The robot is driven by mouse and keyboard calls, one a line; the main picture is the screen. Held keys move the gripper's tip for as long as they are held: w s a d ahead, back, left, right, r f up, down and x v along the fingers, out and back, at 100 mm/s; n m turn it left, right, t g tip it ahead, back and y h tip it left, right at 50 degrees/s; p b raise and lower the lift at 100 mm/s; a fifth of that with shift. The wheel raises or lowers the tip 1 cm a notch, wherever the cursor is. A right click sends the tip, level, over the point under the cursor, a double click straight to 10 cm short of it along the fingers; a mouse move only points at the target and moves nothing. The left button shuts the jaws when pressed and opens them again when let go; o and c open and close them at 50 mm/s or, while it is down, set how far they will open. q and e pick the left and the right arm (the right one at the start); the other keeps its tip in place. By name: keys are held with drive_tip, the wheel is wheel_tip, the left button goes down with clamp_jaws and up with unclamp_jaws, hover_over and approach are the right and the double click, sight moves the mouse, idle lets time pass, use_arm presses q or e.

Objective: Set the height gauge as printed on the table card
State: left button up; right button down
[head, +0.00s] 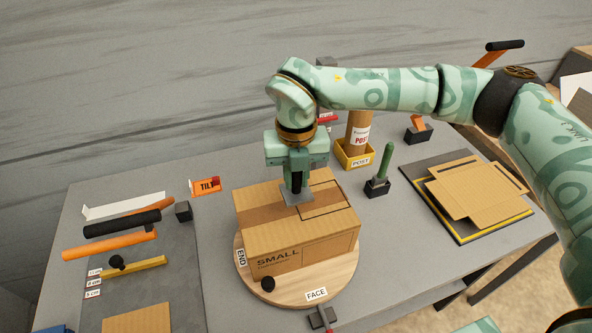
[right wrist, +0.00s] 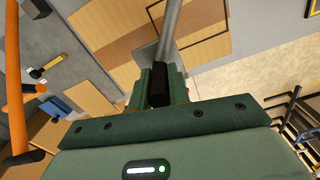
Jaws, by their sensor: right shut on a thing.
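The height gauge looks to be the yellow bar (head: 140,268) with a black knob (head: 117,262), at the left beside a column of white cm labels (head: 93,282). The labels are small; the bar's end lies near the upper ones. The bar also shows in the right wrist view (right wrist: 50,65). An orange card reading TILT (head: 206,187) lies behind it; no height is readable on it. My right gripper (head: 296,180) is shut on the black handle (right wrist: 160,85) of a tool with a grey square plate (head: 297,198), over the SMALL box top (head: 270,215). Whether the plate touches is unclear. My left gripper is out of view.
The box sits on a round wooden turntable (head: 342,287) marked END and FACE. Orange and black bars (head: 110,246) stand above the gauge. A green-handled tool (head: 386,162), a yellow POST bin (head: 353,157) and flat cardboard (head: 475,195) are at the right.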

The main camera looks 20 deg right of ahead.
drive_tip(key=c, duration=1.3)
unclamp_jaws()
drive_tip(key=shift+r, duration=0.2)
wheel_tip(320, 180, up, 16)
drive_tip(key=shift+r, duration=0.1)
